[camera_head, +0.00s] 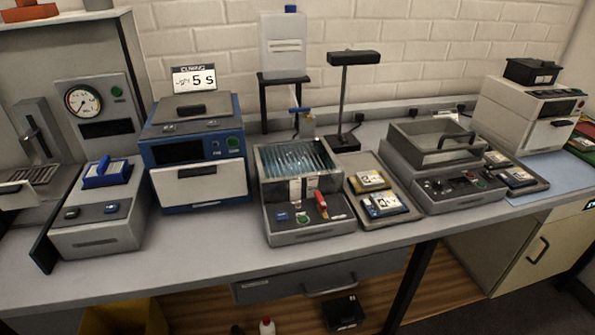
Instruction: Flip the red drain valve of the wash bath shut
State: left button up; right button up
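The wash bath (283,238) stands near the middle of the bench, a grey unit with a clear ribbed basin (297,160) on top. The red drain valve (321,205) is a small red lever on its front panel, right of centre. The lever runs roughly front to back, leaning slightly to the left at its far end. Whether it counts as open or shut I cannot tell. A blue button (282,217) and a green button lie on the same panel. Neither of my grippers is in view.
A white tank (284,45) on a black stand and a black lamp post (345,95) rise behind the bath. A blue curing unit (197,155) stands left; a tray (384,214) with yellow and blue packs lies right. The bench front is clear.

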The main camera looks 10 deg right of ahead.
aim_at(322, 203)
jog(key=z, duration=1.6)
jog(key=k+j, duration=0.6)
